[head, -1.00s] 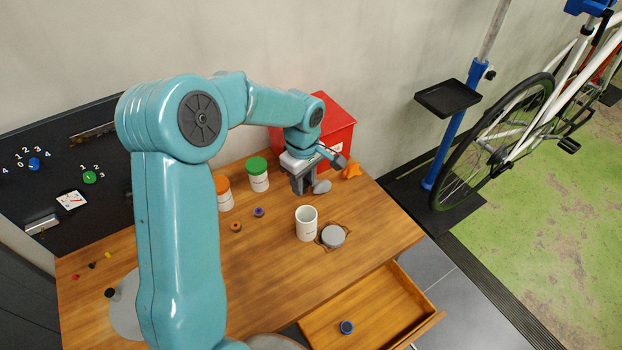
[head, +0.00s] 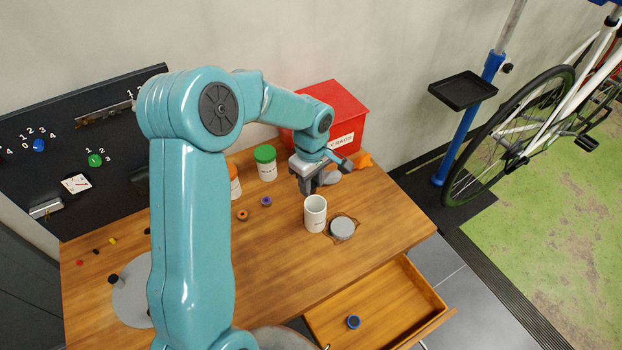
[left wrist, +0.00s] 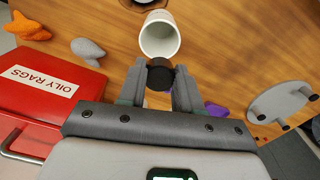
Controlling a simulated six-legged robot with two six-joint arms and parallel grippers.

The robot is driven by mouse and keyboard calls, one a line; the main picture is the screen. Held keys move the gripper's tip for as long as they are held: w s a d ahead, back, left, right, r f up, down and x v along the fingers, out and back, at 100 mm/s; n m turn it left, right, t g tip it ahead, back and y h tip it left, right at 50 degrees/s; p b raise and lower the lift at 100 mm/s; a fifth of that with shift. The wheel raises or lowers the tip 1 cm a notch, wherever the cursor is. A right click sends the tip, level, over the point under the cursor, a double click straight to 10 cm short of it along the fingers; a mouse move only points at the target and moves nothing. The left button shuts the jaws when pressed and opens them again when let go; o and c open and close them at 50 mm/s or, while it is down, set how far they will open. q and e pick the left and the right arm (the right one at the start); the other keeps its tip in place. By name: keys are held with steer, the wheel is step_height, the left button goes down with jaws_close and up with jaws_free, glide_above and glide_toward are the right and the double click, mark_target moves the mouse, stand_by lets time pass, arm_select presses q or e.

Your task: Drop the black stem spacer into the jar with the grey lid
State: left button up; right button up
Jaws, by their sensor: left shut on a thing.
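My left gripper (head: 306,190) is shut on the black stem spacer (left wrist: 160,74), which shows dark between the fingertips in the left wrist view. In the head view the fingers hide it. The white jar (head: 315,214) stands open and upright on the table, just in front of the gripper. Its round mouth also shows in the left wrist view (left wrist: 160,38), just beyond the spacer. The spacer appears apart from the jar. A grey lid (head: 342,228) lies beside the jar, to its right. My right gripper is not in view.
Jars with a green lid (head: 265,154) and an orange lid (head: 233,170) stand behind to the left. A red oily rags box (head: 332,112) is at the back, with orange (head: 364,160) and grey rags near it. A drawer (head: 380,305) stands open at the front, holding a blue-black ring.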

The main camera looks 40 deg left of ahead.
arm_select(q)
steer(key=o, duration=1.1)
steer(key=shift+r, duration=0.1)
step_height(320, 180, up, 16)
steer(key=shift+r, duration=0.1)
